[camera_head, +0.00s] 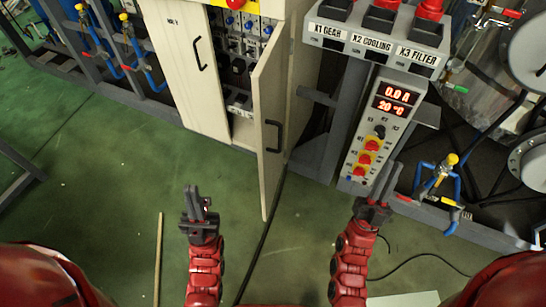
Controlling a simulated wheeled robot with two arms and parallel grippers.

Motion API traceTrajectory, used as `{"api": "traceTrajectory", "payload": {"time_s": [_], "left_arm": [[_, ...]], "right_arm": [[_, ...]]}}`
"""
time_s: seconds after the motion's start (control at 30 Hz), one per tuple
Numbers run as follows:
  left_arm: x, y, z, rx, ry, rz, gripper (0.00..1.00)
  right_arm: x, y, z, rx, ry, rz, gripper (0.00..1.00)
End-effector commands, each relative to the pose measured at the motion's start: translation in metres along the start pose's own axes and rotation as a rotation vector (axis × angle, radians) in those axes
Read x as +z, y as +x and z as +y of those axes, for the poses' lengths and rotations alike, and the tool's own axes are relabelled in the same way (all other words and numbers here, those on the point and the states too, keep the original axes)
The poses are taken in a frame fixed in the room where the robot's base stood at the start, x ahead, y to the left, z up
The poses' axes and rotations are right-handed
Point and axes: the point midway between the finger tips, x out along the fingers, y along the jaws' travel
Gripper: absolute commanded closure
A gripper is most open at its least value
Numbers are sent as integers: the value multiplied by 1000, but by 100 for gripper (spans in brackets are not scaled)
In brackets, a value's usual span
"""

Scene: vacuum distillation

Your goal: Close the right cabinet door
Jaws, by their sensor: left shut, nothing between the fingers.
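The cabinet (240,8) is cream-coloured and stands at the top middle of the head view. Its right door (268,170) stands open, swung out toward me, with a black handle (272,136) on its face. Its left door (186,60) is closed and also has a black handle (198,54). My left gripper (197,192) is shut and empty, in front of the cabinet and left of the open door's lower end. My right gripper (384,182) is to the right of the open door, in front of the control panel, apart from the door; its two fingers are spread.
Blue breakers (250,28) show inside the cabinet. A grey control panel (390,98) with red displays stands right of the door. Pipes with a yellow-topped valve (446,166) are at right. A dark cable (262,240) and a thin stick (159,260) lie on the green floor.

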Motion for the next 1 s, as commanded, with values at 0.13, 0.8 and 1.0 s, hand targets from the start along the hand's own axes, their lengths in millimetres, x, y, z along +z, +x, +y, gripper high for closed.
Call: {"api": "traceTrajectory", "payload": {"time_s": [0.13, 0.8, 1.0], "left_arm": [[3, -16, 1, 0, 0, 0, 100], [8, -50, 2, 0, 0, 0, 100], [8, -47, 2, 0, 0, 0, 100]], "right_arm": [[97, -39, 76, 275, 117, -367, 100], [198, -190, -118, 318, 1433, -1367, 100], [200, -182, -136, 285, 1473, -1379, 100]]}}
